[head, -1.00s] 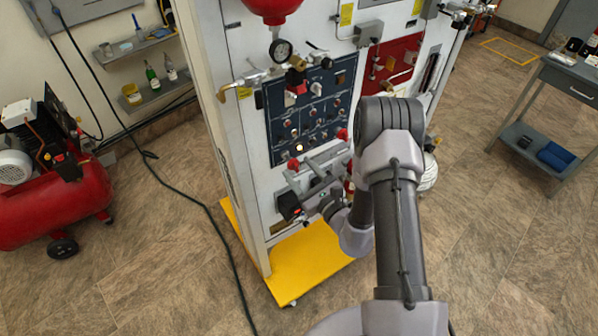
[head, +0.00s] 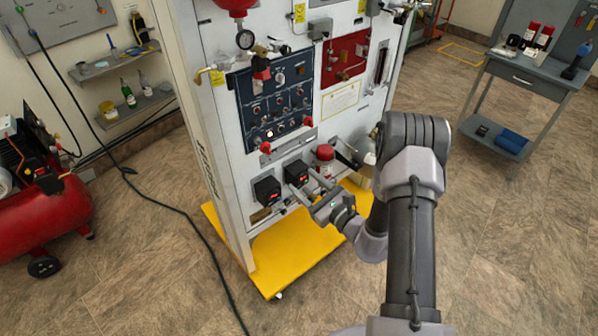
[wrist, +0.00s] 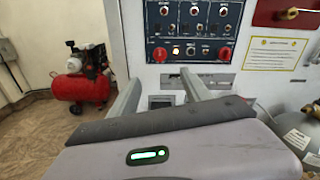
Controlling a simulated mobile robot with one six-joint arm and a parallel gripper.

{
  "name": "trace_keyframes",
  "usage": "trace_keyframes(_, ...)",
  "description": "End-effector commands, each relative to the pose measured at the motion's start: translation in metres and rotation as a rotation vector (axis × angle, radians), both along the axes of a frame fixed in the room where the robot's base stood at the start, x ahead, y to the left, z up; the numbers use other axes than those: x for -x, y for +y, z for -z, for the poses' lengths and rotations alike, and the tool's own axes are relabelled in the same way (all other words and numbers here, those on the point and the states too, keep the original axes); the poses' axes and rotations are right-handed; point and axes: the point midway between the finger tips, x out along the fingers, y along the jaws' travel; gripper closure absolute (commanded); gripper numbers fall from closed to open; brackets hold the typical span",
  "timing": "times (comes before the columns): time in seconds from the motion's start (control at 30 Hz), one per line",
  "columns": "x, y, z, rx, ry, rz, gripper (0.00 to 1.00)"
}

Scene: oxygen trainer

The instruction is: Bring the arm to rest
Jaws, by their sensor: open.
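My gripper (head: 304,190) is open and empty in front of the lower part of the white trainer panel (head: 222,125). In the head view its fingers point toward the panel's lower front, near two black boxes with red displays (head: 267,190). In the wrist view the two fingers of my gripper (wrist: 165,90) stand apart, with the panel's lower face between them. A blue control panel (head: 275,98) with several switches and a lit amber lamp is above the gripper. Whether the fingertips touch the panel cannot be told.
The trainer stands on a yellow base (head: 275,262). A red-capped bottle (head: 325,158) is close to the gripper's right. A red compressor (head: 60,205) is at left, with a black cable on the floor. A grey cart (head: 525,78) stands at right. Floor between is clear.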

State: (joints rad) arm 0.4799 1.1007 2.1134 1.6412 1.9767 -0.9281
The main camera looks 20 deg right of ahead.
Motion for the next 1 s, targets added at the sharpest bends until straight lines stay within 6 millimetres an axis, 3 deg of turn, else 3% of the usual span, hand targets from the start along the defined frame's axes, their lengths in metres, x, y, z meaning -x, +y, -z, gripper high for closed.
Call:
trace_keyframes(0.17, -0.001, 0.008, -0.010, 0.007, -0.009, -0.032, 0.44)
trace_keyframes(0.27, 0.003, 0.050, -0.055, 0.047, -0.046, -0.206, 0.44)
trace_keyframes(0.3, 0.013, 0.078, -0.081, 0.084, -0.064, -0.321, 0.44)
trace_keyframes(0.37, 0.039, 0.123, -0.120, 0.169, -0.087, -0.521, 0.44)
trace_keyframes(0.43, 0.087, 0.170, -0.155, 0.319, -0.101, -0.760, 0.44)
trace_keyframes(0.5, 0.149, 0.202, -0.176, 0.538, -0.105, -0.987, 0.44)
trace_keyframes(0.53, 0.175, 0.208, -0.180, 0.646, -0.105, -1.068, 0.44)
trace_keyframes(0.6, 0.229, 0.206, -0.181, 0.932, -0.101, -1.208, 0.44)
trace_keyframes(0.7, 0.276, 0.177, -0.180, 1.358, -0.104, -1.276, 0.44)
trace_keyframes(0.83, 0.295, 0.133, -0.191, 1.797, -0.128, -1.199, 0.44)
trace_keyframes(1.0, 0.298, 0.108, -0.205, 2.032, -0.149, -1.094, 0.44)
